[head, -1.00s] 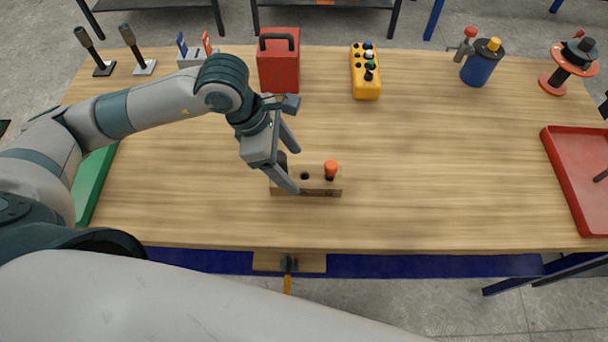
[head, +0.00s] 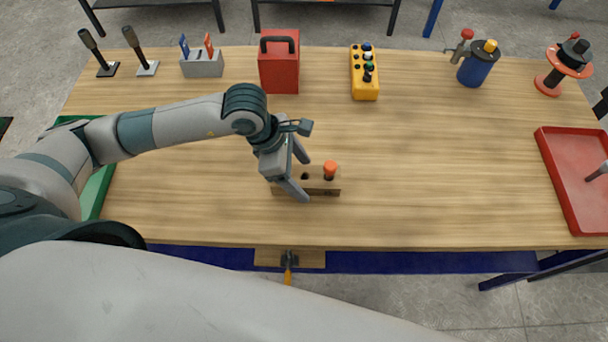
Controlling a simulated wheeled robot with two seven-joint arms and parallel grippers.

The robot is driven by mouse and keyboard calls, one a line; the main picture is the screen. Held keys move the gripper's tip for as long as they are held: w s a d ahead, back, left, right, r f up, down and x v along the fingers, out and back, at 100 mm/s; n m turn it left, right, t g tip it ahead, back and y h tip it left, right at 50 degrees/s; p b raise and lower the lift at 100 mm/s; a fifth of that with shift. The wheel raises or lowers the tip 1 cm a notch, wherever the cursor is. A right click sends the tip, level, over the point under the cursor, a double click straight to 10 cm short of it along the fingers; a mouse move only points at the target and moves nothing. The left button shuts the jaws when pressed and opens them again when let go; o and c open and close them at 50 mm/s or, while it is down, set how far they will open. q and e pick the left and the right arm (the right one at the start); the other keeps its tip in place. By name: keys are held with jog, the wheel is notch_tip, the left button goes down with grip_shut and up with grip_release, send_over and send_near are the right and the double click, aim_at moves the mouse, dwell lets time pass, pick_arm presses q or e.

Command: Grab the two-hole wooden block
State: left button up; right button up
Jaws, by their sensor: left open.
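The wooden block (head: 323,188) lies on the table near its front edge, left of centre. A dark hole shows in its top, and an orange-capped peg (head: 330,168) stands at its right part. My left gripper (head: 305,181) is open over the block's left part, one fingertip towards the back and one towards the front. I cannot tell whether the fingers touch the block. My right gripper is not in view.
A red box (head: 279,72), a yellow button box (head: 364,82) and a blue canister (head: 476,70) stand along the back. A green tray (head: 98,190) is at the left, a red tray (head: 556,180) at the right. The table right of the block is clear.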

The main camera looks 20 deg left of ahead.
pick_arm(q)
jog(key=shift+c, duration=0.4)
jog(key=c, duration=1.2)
jog(key=shift+w+r, duration=0.1)
jog(key=shift+r, duration=0.05)
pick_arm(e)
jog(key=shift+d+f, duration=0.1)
pick_arm(q)
jog(key=shift+r+b, duration=0.75)
jog(key=shift+r, duration=0.5)
jog(key=d+r+b, duration=0.1)
jog(key=d+r, duration=0.1)
jog(key=d, duration=0.1)
jog(key=s+d+r+b, duration=0.1)
jog(key=d+r+b, duration=0.1)
jog(key=d+r, duration=0.1)
jog(key=d+r+b, duration=0.1)
jog(key=d+r, duration=0.2)
jog(key=d, duration=0.2)
jog(key=shift+s+d+r, duration=0.15)
jog(key=shift+s+d, duration=0.1)
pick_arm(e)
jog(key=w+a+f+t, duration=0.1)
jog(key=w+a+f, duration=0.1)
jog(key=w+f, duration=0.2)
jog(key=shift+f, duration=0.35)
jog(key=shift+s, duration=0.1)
